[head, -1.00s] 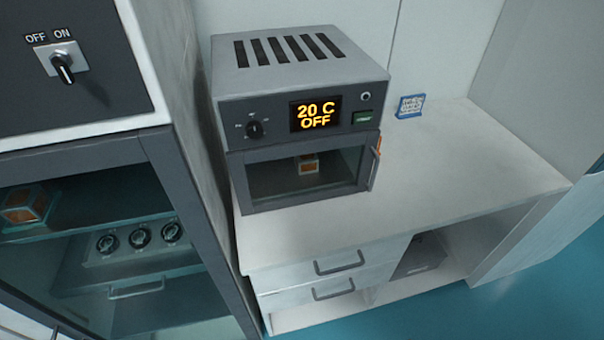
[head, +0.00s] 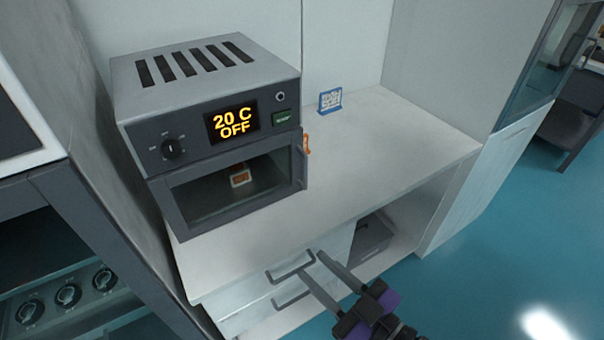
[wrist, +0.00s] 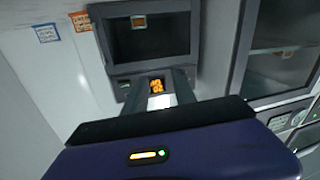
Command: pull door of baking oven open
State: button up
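The grey baking oven (head: 205,95) stands on the white counter, its display reading "20 C OFF". Its windowed door (head: 235,190) fills the lower front and looks shut, though a slight gap cannot be ruled out. A dark upright piece and an orange piece (head: 306,143) sit at the door's right edge. A small orange and white box (head: 240,177) shows through the window. My gripper (head: 312,263) is open and empty, in front of the counter drawers, below and apart from the oven door. In the wrist view, the oven (wrist: 150,38) appears upside down; the fingertips are not clear there.
A drawer handle (head: 290,266) lies close by my fingers in the head view. A dark-framed cabinet (head: 95,215) stands at the left.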

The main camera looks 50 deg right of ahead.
jog(key=w+d+m+h+b, duration=0.1)
jog(key=w+d+m+h, duration=0.3)
jog(key=w+d, duration=0.85)
jog(key=m+g+h, duration=0.2)
jog(key=h, duration=0.1)
send_near(306, 172)
jog(key=x, duration=0.3)
jog(key=p+x, duration=0.3)
jog(key=x, duration=0.3)
jog(key=shift+r, duration=0.15)
jog(key=shift+x, duration=0.8)
grip_shut()
